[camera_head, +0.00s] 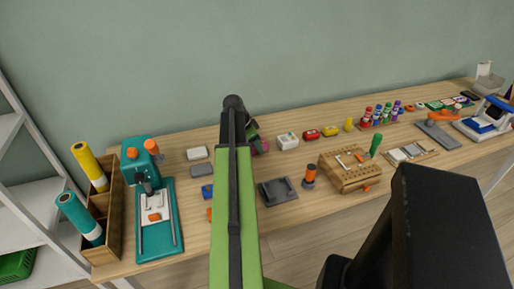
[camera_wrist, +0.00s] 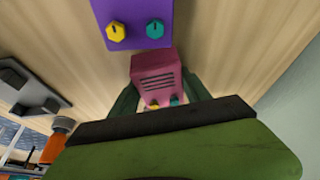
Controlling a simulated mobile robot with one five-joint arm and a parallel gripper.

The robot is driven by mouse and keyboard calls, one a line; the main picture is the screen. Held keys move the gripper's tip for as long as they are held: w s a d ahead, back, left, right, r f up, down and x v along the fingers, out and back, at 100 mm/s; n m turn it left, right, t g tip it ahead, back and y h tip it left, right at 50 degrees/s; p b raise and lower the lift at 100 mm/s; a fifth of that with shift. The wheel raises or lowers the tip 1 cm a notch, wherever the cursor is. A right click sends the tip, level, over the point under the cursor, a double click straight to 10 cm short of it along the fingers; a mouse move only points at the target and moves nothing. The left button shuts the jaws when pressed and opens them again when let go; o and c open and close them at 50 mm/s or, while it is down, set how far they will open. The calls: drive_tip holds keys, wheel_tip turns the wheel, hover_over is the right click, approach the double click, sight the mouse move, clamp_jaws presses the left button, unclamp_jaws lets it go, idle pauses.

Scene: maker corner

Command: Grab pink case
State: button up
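The pink case (camera_wrist: 156,75) is a small box with dark slots, in the middle of the wrist view. Its near end shows a yellow and a teal knob. The two dark green fingers of my gripper (camera_wrist: 158,98) lie to its left and right, spread apart, with the case between them. I cannot tell whether either finger touches it. In the head view a bit of the pink case (camera_head: 264,146) shows beside my gripper (camera_head: 254,134), and my arm hides the rest.
A purple box (camera_wrist: 133,22) with yellow and teal knobs lies just beyond the case. A dark grey tray (camera_head: 278,191) and an orange-topped tool (camera_head: 310,175) stand nearer the bench front. A white box (camera_head: 287,140) is to the right. The wall (camera_head: 330,60) is close behind.

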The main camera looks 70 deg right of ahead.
sight(261, 142)
drive_tip(key=c, duration=0.9)
drive_tip(key=shift+r+p, duration=0.3)
drive_tip(key=shift+p, duration=0.1)
drive_tip(key=r+p, duration=0.3)
drive_tip(key=s+a+r+p, duration=0.1)
drive_tip(key=shift+r+p, duration=0.35)
drive_tip(key=s+a+r+p, duration=0.5)
drive_tip(key=s+a, duration=0.1)
drive_tip(key=s, duration=0.2)
drive_tip(key=shift+s+r+p, duration=0.2)
drive_tip(key=shift+r+p, duration=0.1)
drive_tip(key=shift+r, duration=0.05)
